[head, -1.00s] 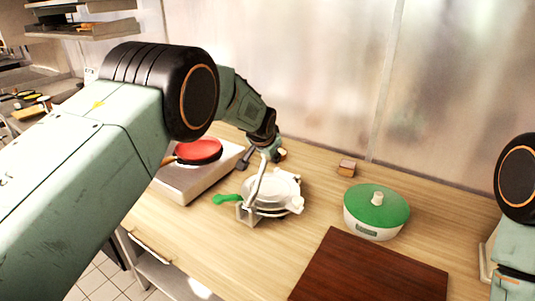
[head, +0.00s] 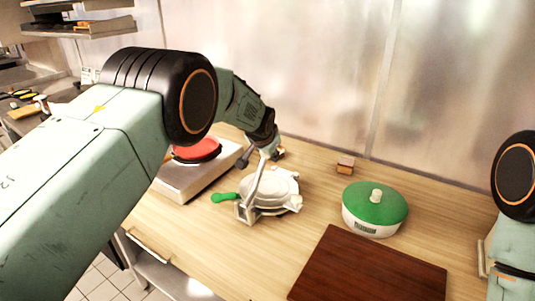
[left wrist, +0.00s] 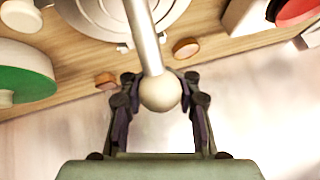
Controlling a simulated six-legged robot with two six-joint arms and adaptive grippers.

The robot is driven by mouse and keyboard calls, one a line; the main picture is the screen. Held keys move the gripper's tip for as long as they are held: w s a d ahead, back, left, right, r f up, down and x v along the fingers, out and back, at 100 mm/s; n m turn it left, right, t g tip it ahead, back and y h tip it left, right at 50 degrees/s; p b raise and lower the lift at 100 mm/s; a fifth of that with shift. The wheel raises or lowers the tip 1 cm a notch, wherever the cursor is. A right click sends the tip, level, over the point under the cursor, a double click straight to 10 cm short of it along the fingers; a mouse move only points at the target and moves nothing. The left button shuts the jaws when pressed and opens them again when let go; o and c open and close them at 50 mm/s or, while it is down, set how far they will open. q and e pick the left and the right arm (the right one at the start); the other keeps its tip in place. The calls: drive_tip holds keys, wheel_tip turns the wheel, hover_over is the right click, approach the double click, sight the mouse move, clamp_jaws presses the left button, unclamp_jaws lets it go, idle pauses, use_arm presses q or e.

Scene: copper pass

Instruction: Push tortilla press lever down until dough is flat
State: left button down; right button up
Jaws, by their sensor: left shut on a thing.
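The pale metal tortilla press (head: 272,187) stands on the wooden counter, with its upper plate seen from above. Its lever (head: 254,184) rises steeply from the front left of the press to my left gripper (head: 268,147). In the left wrist view the metal lever (left wrist: 143,35) ends in a round cream knob (left wrist: 160,93). My left gripper's fingers (left wrist: 161,84) stand on either side of this knob and are shut on it. The dough is not visible. My right gripper is out of view.
A green-lidded container (head: 375,204) and a dark wooden board (head: 370,272) lie right of the press. A red pan (head: 196,150) sits on a pale metal unit (head: 187,182) to the left. A green handle (head: 224,197) lies beside the press. A small block (head: 345,165) is near the wall.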

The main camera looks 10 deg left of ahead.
use_arm(q)
drive_tip(key=shift+s+d+f, duration=0.2)
drive_tip(key=shift+s+f, duration=0.1)
drive_tip(key=shift+f, duration=0.2)
drive_tip(key=c, duration=1.6)
unclamp_jaws()
drive_tip(key=o, duration=0.6)
drive_tip(key=shift+d+r, duration=0.1)
drive_tip(key=shift+r, duration=0.3)
drive_tip(key=shift+o, duration=0.4)
drive_tip(key=shift+w, duration=0.1)
drive_tip(key=shift+a, duration=0.2)
drive_tip(key=v, duration=1.2)
drive_tip(key=shift+f, duration=0.1)
drive_tip(key=shift+c, duration=0.3)
